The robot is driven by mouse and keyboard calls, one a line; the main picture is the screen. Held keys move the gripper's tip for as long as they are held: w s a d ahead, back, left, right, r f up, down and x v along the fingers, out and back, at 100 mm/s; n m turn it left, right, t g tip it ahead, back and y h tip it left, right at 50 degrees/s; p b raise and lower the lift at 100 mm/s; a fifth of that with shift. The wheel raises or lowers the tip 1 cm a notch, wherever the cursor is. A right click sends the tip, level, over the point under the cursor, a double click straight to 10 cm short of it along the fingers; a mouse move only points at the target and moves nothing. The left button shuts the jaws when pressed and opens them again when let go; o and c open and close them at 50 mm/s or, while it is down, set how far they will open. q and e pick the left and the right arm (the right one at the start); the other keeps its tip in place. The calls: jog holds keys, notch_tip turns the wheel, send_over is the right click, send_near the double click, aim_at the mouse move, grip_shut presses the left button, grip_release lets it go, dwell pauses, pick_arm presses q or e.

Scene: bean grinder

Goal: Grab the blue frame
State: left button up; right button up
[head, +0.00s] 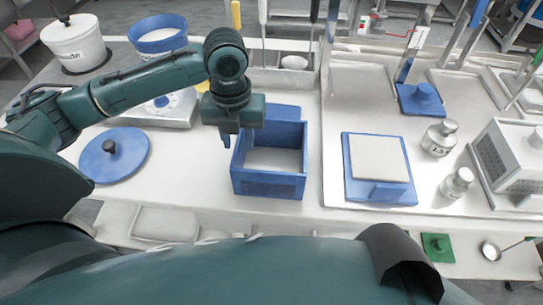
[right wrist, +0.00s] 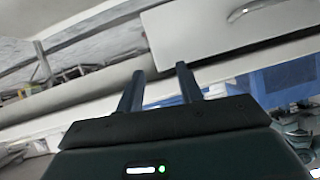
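The blue frame (head: 268,185) is an open-topped blue box shape with a pale inside, standing on the white counter in the middle of the head view. My left gripper (head: 227,140) points down at its upper left edge. One finger shows just outside the left wall; the other is not clearly visible, so I cannot tell whether it touches or grips the frame. My right gripper (right wrist: 160,85) shows in the right wrist view with its two fingers apart and nothing between them.
A round blue lid (head: 128,150) lies left of the frame. A blue-edged block with a pale top (head: 378,158) sits to the right, with metal weights (head: 439,138) and a grey perforated box (head: 510,160) beyond.

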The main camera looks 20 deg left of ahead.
pick_arm(q)
notch_tip(320, 180, down, 3)
jog(key=shift+f, duration=0.15)
jog(key=shift+c, duration=0.2)
grip_shut()
